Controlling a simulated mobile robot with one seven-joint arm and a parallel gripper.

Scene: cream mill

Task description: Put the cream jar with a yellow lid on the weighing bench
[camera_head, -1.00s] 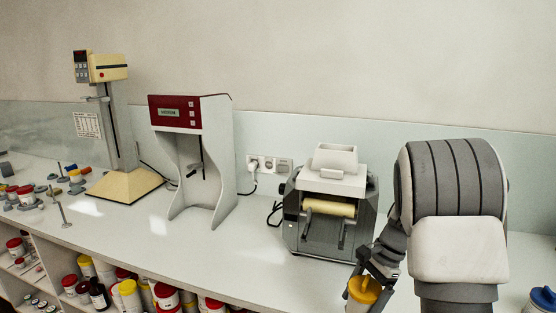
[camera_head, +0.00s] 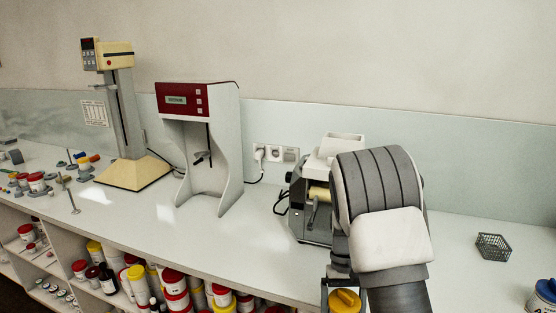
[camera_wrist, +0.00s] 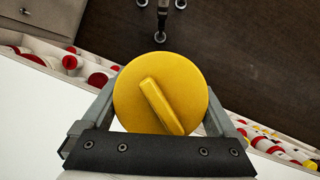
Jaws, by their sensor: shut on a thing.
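The yellow lid of the cream jar (camera_head: 345,301) shows at the bottom edge of the head view. It also fills the middle of the wrist view (camera_wrist: 160,92), seen from above, with a raised bar across it. My gripper (camera_head: 343,290) is shut on the jar, with one finger on each side of the lid in the wrist view. The jar's body is hidden under the lid. In the wrist view the jar is at the front edge of a white worktop (camera_wrist: 30,130), with dark floor beyond. I cannot tell which surface is the weighing bench.
On the white counter (camera_head: 130,215) stand a cream stirrer on a column (camera_head: 125,120), a red-topped machine (camera_head: 200,140) and a roller mill (camera_head: 313,215), partly behind my arm. A wire basket (camera_head: 493,247) and a blue-lidded jar (camera_head: 545,292) are at right. Shelves below hold several jars (camera_head: 175,290).

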